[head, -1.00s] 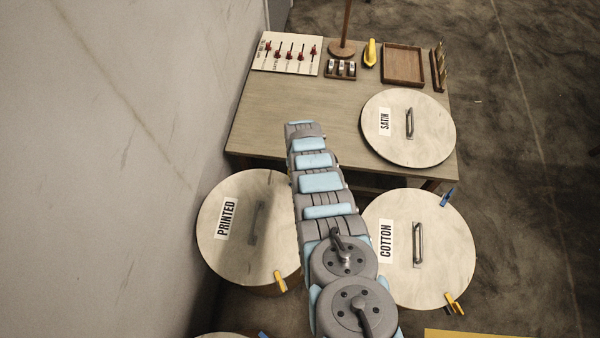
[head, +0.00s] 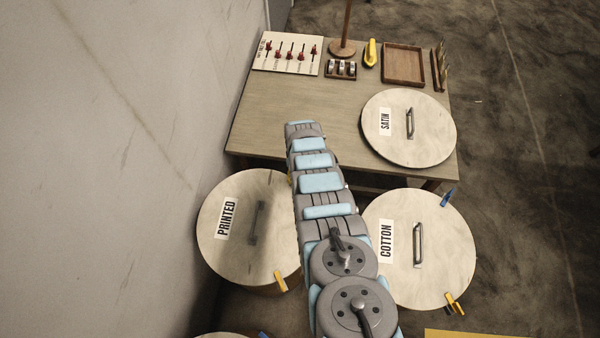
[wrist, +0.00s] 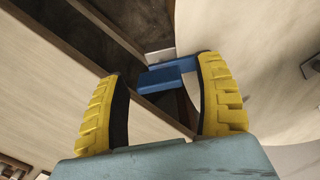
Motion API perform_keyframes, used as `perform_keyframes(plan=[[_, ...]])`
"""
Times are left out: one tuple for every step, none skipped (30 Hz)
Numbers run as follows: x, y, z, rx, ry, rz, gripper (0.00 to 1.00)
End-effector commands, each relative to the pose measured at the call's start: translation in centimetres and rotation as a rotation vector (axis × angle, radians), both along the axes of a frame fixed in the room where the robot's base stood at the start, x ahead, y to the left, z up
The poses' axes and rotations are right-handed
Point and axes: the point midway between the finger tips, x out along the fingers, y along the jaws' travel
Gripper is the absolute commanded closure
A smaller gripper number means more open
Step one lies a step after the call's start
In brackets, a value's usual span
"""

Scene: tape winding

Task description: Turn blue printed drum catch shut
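The printed drum (head: 270,215) stands left of my arm in the head view, its round pale lid labelled PRINTED. Its yellow catch (head: 280,282) shows at the lid's lower right edge; its blue catch is hidden there behind my arm. In the wrist view a blue catch (wrist: 166,79) sits at the edge of a pale drum lid (wrist: 245,50). My gripper (wrist: 160,69) is open, with its yellow fingers on either side of the catch. The right finger overlaps part of the catch, and I cannot tell whether they touch.
The cotton drum (head: 440,225) stands right of my arm, with a blue catch (head: 447,197) and a yellow catch (head: 454,303). Beyond is a wooden table (head: 290,120) bearing the satin lid (head: 430,145), a tray (head: 403,64) and small tools. A wall (head: 130,150) rises close on the left.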

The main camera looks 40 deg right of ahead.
Motion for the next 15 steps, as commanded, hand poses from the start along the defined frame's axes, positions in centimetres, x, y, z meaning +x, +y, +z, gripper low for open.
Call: perform_keyframes(plan=[[-0.01, -0.01, 0.02, 0.0, 0.0, 0.0, 0.3], [0.0, -0.03, 0.04, 0.0, 0.0, -0.001, 0.3], [-0.01, -0.02, 0.03, 0.0, 0.0, -0.002, 0.3], [-0.01, -0.03, 0.05, 0.0, 0.0, -0.005, 0.3], [-0.01, -0.03, 0.05, 0.0, 0.0, -0.01, 0.3], [-0.01, -0.04, 0.05, 0.0, 0.0, -0.019, 0.3], [-0.01, -0.04, 0.06, 0.0, 0.0, -0.03, 0.3], [-0.01, -0.04, 0.06, 0.0, 0.0, -0.043, 0.3], [0.0, -0.05, 0.07, 0.0, 0.0, -0.064, 0.3], [0.0, -0.06, 0.07, 0.0, 0.0, -0.083, 0.3], [0.0, -0.06, 0.07, 0.0, 0.0, -0.105, 0.3], [0.0, -0.07, 0.08, 0.0, 0.0, -0.136, 0.3], [-0.01, -0.08, 0.07, -0.001, 0.0, -0.16, 0.3], [-0.01, -0.08, 0.08, -0.001, 0.0, -0.186, 0.3], [-0.01, -0.1, 0.08, -0.001, 0.0, -0.221, 0.3]])
